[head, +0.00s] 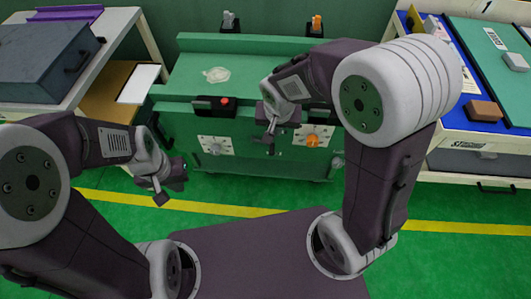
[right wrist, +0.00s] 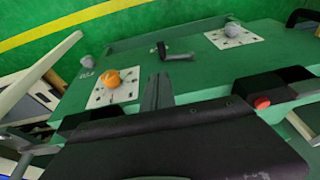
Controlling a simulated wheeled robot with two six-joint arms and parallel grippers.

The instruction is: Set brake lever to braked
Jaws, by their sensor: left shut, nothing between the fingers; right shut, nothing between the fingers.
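The green cabinet (head: 240,65) stands ahead of me. A dark lever-like part (right wrist: 172,53) sticks out of its front between two white dial plates in the right wrist view; I cannot tell for certain that it is the brake lever. Upright handles, one grey (head: 229,22) and one orange (head: 316,24), stand at the cabinet's back edge. My right gripper (head: 270,138) is shut and empty before the cabinet's front; its fingers (right wrist: 158,92) point towards the dark part, apparently without gripping it. My left gripper (head: 161,196) is shut and empty, low and left of the cabinet.
The front has a grey knob (head: 215,148), an orange knob (head: 312,140) and a red button (head: 225,101) on a black box. A shelf with a grey case (head: 45,60) stands left, a blue-topped bench (head: 470,127) right. Green floor with a yellow line (head: 225,209) lies in front.

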